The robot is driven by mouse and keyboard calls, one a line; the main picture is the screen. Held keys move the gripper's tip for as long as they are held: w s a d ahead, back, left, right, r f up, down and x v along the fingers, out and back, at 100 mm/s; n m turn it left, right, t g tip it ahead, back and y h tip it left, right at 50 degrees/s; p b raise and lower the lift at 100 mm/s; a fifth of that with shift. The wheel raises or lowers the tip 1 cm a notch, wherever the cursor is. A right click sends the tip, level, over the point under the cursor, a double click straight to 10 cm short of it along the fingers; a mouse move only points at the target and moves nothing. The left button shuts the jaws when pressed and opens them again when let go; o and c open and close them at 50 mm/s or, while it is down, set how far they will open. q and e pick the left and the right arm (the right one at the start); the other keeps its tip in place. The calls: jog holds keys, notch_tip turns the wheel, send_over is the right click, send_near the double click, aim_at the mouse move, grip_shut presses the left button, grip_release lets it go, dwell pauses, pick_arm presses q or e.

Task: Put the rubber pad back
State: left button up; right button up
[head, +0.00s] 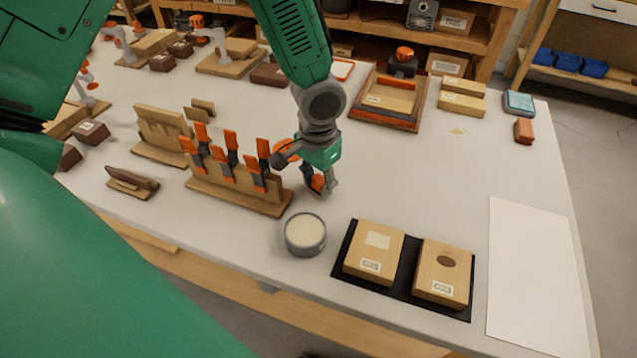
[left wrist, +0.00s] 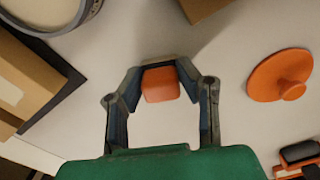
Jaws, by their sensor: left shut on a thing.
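My left gripper (head: 319,188) is low over the bench, right of the clamp rack and behind the round tin. In the left wrist view its fingertips (left wrist: 160,76) are shut on a small orange block (left wrist: 160,85), seen end-on. I cannot tell for sure that this block is the rubber pad. My right gripper is not in view.
A wooden rack (head: 232,189) with orange clamps stands left of my gripper. A round tin (head: 305,234) stands in front. An orange knobbed disc (left wrist: 280,75) lies nearby. A white sheet (head: 535,282) lies at right. The bench between tray (head: 385,118) and mat is mostly clear.

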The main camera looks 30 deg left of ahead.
aim_at(322, 182)
pick_arm(q)
jog(key=shift+d, duration=0.4)
jog(key=o, duration=0.9)
jog(key=shift+d, duration=0.15)
jog(key=shift+c, duration=0.2)
jog(key=shift+o, duration=0.8)
jog(key=shift+d, duration=0.1)
jog(key=shift+a, duration=0.3)
jog(key=shift+a+r, duration=0.1)
jog(key=shift+r, duration=0.15)
notch_tip(322, 182, up, 12)
jog(key=p, duration=0.2)
jog(key=shift+f, duration=0.15)
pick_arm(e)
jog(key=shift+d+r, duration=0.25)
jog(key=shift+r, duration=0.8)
